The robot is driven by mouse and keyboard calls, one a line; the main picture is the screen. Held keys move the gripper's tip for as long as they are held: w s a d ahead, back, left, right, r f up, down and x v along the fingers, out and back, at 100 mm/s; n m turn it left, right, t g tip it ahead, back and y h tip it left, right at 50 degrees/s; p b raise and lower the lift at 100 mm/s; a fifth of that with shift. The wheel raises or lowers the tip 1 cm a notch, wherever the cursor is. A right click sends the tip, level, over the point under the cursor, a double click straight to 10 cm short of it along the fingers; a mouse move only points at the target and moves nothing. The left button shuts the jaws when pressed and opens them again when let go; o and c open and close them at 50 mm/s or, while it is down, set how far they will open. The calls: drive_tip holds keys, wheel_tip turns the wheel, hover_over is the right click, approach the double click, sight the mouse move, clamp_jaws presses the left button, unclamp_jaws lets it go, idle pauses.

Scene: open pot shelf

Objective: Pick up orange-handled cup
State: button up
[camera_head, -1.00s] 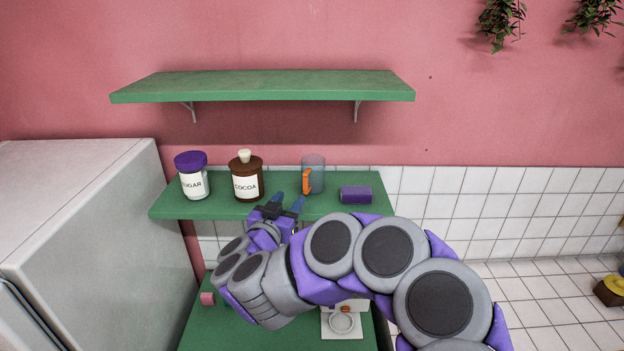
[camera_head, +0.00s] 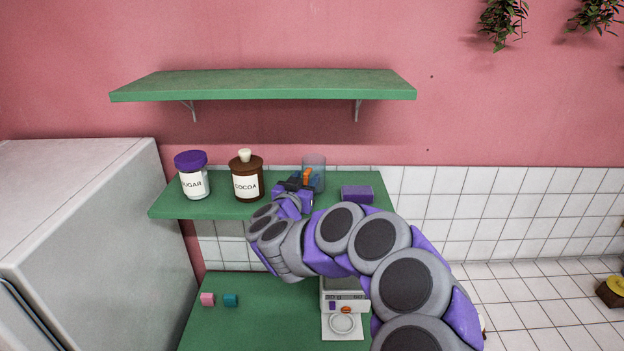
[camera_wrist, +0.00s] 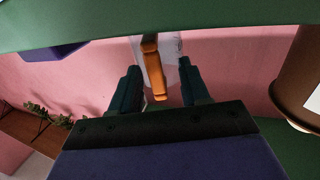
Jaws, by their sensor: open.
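The orange-handled cup (camera_head: 316,162) is a see-through grey-blue cup standing upright on the lower green shelf (camera_head: 222,208). Its orange handle (camera_head: 307,176) faces me. My gripper (camera_head: 303,181) is just in front of the cup and covers its lower part in the head view. In the wrist view my gripper (camera_wrist: 159,68) is open, with the orange handle (camera_wrist: 154,76) between its two dark fingers. Gaps show on both sides of the handle. The cup's pale body (camera_wrist: 169,48) lies beyond the handle.
The brown cocoa jar (camera_head: 246,180) stands close to the left of my gripper, with the sugar jar (camera_head: 192,178) farther left. A purple block (camera_head: 357,194) sits right of the cup. An empty green shelf (camera_head: 265,86) hangs above. A white appliance (camera_head: 343,307) stands below.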

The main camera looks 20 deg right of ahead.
drive_tip(key=shift+w+d+r, duration=0.1)
drive_tip(key=shift+w+d, duration=0.05)
drive_tip(key=shift+d, duration=0.05)
clamp_jaws()
idle(0.3)
drive_tip(key=shift+r, duration=0.1)
